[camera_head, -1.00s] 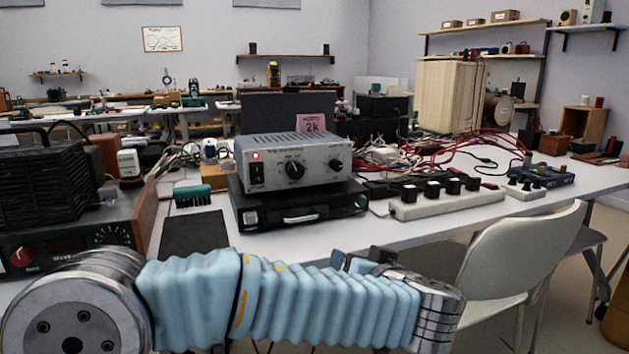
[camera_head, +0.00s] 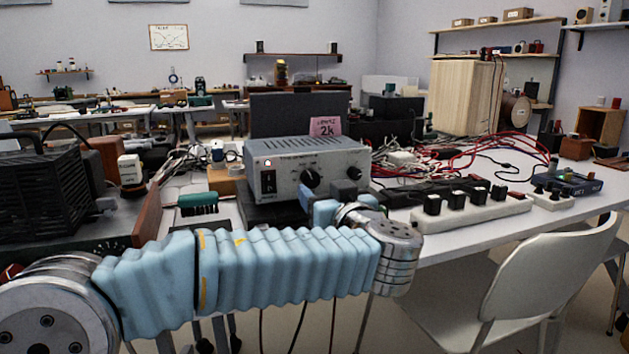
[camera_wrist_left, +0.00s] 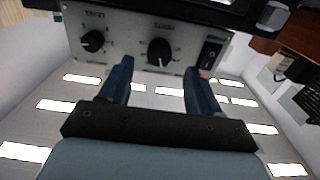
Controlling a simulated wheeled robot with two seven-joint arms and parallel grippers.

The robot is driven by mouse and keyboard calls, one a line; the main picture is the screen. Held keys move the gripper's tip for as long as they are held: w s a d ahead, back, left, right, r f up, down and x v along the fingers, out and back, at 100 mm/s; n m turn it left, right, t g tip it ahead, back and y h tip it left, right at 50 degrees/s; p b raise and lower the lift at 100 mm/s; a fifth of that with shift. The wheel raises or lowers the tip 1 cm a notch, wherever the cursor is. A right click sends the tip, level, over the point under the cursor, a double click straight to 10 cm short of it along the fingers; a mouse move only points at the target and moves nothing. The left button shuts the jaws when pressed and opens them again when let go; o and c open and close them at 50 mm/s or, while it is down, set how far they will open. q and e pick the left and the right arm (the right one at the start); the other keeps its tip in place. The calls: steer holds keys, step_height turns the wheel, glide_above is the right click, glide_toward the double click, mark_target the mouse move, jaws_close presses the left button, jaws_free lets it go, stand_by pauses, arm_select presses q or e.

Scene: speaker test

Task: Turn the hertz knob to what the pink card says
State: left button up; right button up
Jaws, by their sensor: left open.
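The pink card (camera_head: 325,127) stands behind the grey knob box (camera_head: 318,160) and reads "2k" under a small line that looks like "HERTZ". The box front has a larger black knob (camera_head: 311,177) and a smaller knob (camera_head: 354,173). In the left wrist view, upside down, the larger knob (camera_wrist_left: 159,51) is roughly between and beyond my fingertips, and the smaller knob (camera_wrist_left: 93,41) is left of them. Their labels are too small to read surely. My left gripper (camera_wrist_left: 160,72) is open and apart from the knobs. My right gripper is not in view.
A white power strip (camera_head: 470,214) with black plugs lies to the right, with tangled cables behind. A white chair (camera_head: 545,265) stands at the table's front edge. A green-handled brush-like item (camera_head: 197,201) is at left.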

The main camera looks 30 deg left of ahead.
mark_target(313, 182)
arm_select(q)
steer(key=x, duration=0.5)
steer(key=shift+c, duration=0.3)
steer(key=c, duration=1)
